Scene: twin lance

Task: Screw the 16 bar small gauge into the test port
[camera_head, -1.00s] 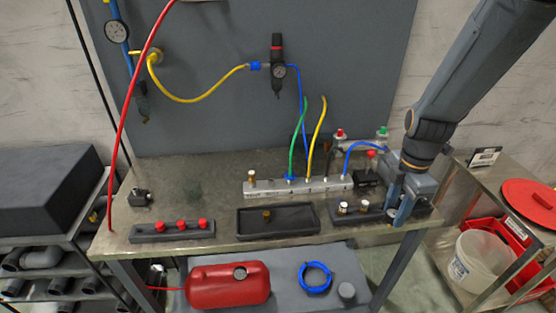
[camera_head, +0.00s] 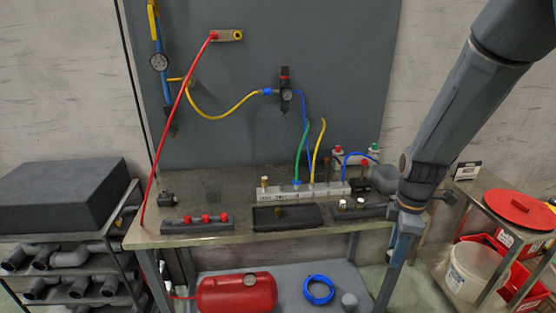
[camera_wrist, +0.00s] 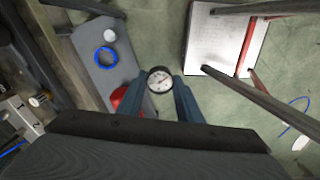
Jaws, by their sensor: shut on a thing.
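My gripper (camera_wrist: 160,92) is shut on a small round gauge with a white dial and dark rim (camera_wrist: 160,79), seen between the two fingertips in the wrist view. The dial's numbers are too small to read. In the head view my gripper (camera_head: 401,243) hangs at the bench's front right corner, and the gauge cannot be made out there. The pale manifold block (camera_head: 330,188) lies on the bench, with a brass fitting (camera_head: 265,182) standing at its left end and hoses further along. I cannot tell which opening is the test port.
A black holder (camera_head: 374,212) with two small pale-topped parts stands at the bench's right. A dark tray (camera_head: 300,224) with a brass piece and a rack with red knobs (camera_head: 183,229) stand along the front. A side cart (camera_head: 464,191) stands right.

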